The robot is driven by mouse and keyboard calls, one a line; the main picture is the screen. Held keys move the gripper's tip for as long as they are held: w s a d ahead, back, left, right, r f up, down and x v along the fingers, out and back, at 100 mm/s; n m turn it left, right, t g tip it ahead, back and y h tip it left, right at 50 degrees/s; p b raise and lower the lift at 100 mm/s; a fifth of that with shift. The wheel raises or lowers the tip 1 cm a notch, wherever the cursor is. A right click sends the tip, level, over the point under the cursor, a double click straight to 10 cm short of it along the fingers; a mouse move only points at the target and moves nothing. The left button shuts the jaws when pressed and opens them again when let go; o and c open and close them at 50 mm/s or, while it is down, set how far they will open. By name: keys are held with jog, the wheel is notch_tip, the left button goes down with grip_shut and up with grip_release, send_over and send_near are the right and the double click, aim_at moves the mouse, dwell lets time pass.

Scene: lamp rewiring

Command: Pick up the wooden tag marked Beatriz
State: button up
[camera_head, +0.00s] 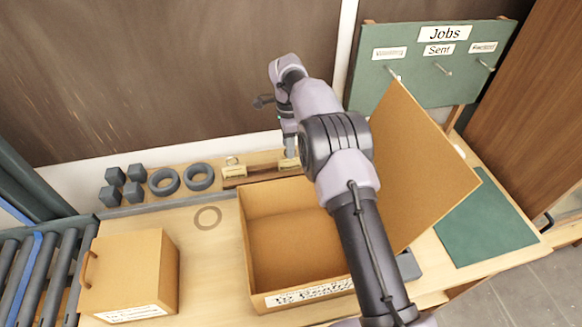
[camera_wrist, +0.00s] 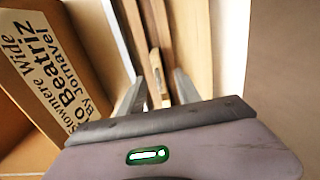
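Two small wooden tags sit on the wooden rail at the back of the bench, a left one (camera_head: 234,171) and a right one (camera_head: 287,165). Their writing is too small to read, so I cannot tell which is marked Beatriz. My gripper (camera_head: 290,147) points down at the right tag and partly hides it. In the wrist view my gripper (camera_wrist: 158,92) has its fingers apart. A narrow wooden piece (camera_wrist: 156,78), seen nearly edge-on, lies between them, with gaps beside it. It seems to be the right tag.
An open carton (camera_head: 252,245) stands below my arm, its lid flap (camera_head: 425,165) raised on the right; its label (camera_wrist: 60,80) reads "To Beatriz". A closed box (camera_head: 130,270) stands left. Grey blocks (camera_head: 112,196) and rings (camera_head: 164,181) lie behind. A green Jobs board (camera_head: 430,85) stands back right.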

aim_at(290, 161)
jog(key=f+b, duration=0.1)
jog(key=f, duration=0.2)
jog(key=f+b, duration=0.1)
jog(key=f, duration=0.3)
jog(key=shift+s+d+f, duration=0.1)
jog(key=shift+d, duration=0.1)
grip_shut()
